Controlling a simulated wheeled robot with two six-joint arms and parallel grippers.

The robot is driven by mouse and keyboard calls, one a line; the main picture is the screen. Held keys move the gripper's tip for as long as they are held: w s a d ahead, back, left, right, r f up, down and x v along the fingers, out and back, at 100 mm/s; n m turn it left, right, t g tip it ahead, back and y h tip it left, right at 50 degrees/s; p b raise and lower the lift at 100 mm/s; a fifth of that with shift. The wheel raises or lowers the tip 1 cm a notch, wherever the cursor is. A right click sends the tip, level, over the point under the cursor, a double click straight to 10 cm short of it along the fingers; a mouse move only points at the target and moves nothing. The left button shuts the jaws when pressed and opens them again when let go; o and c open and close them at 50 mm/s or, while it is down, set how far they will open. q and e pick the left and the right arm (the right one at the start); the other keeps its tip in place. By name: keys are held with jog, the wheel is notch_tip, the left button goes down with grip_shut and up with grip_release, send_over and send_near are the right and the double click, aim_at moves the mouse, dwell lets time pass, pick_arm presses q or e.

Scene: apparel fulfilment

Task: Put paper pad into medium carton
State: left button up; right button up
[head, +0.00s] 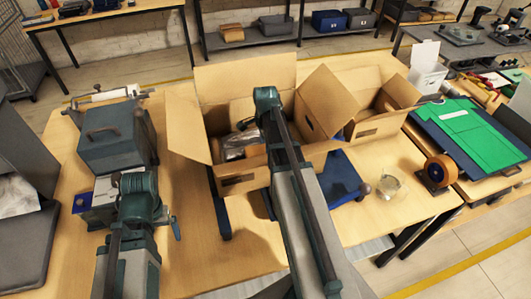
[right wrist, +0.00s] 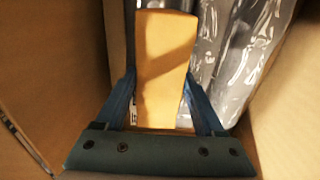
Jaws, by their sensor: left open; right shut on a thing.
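The medium carton (head: 240,182) stands open on the table in the head view, flaps spread. A clear plastic-wrapped item (head: 238,148) lies inside it. My right arm reaches over the carton, and its jaws are hidden in the head view. In the right wrist view my right gripper (right wrist: 158,105) is shut on the tan paper pad (right wrist: 162,60), with a finger on each side. The pad is between the carton walls (right wrist: 55,75), beside the shiny plastic wrap (right wrist: 222,50). My left gripper (head: 135,187) is at the left, away from the carton; its fingertips are hard to make out.
A second open carton (head: 385,100) stands right of the first. A grey case with a handle (head: 115,145) sits at the left. A tape dispenser (head: 437,172) and a green garment on a blue board (head: 470,132) lie at the right. Bare tabletop shows at front centre.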

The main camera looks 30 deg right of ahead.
jog(key=shift+r, duration=0.1)
jog(key=shift+f+b, duration=0.6)
jog(key=shift+f, duration=0.05)
jog(key=o, duration=1.3)
jog(key=shift+r, duration=0.2)
notch_tip(320, 180, up, 13)
jog(key=p, duration=1.3)
jog(key=shift+f, duration=0.15)
notch_tip(320, 180, down, 13)
jog(key=b, duration=1.2)
jog(key=shift+b, duration=0.35)
